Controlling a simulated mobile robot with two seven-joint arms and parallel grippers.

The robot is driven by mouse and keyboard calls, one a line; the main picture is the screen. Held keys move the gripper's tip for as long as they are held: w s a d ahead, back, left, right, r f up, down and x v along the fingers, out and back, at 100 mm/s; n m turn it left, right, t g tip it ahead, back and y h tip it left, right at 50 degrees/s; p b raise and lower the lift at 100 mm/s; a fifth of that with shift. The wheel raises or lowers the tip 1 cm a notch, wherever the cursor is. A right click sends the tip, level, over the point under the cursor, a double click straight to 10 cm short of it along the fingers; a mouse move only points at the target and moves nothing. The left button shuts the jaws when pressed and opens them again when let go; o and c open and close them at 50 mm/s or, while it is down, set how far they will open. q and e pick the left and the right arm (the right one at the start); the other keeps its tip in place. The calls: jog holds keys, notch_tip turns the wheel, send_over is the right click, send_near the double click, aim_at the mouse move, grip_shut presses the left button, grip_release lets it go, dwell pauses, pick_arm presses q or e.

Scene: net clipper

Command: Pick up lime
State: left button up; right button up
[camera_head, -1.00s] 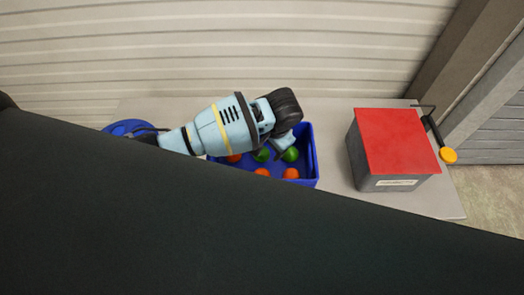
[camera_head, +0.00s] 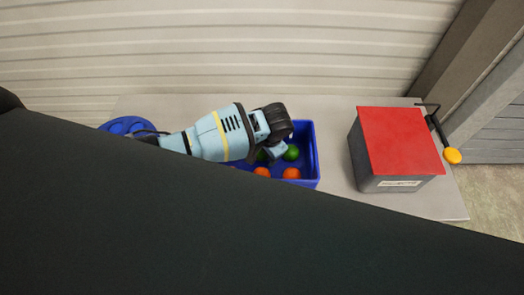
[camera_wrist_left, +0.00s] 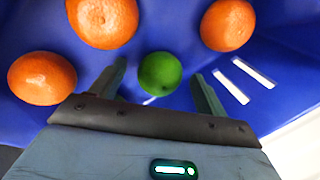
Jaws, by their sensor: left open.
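A green lime (camera_wrist_left: 160,73) lies in the blue crate (camera_head: 312,150), close to a crate wall in the left wrist view. My left gripper (camera_wrist_left: 158,84) is open, with one finger on either side of this lime. I cannot tell how far above the crate floor the fingertips are. In the head view my left gripper (camera_head: 274,154) reaches down into the crate. One lime (camera_head: 291,153) shows just right of it, and another green patch is mostly hidden behind the gripper. My right gripper is not in view.
Oranges (camera_head: 262,172) lie in the crate; three show near the gripper in the wrist view (camera_wrist_left: 42,78). A grey box with a red top (camera_head: 400,140) stands right of the crate on the grey table (camera_head: 335,190). A blue round object (camera_head: 125,125) is at the left.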

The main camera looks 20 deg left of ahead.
pick_arm(q)
jog(key=c, duration=1.1)
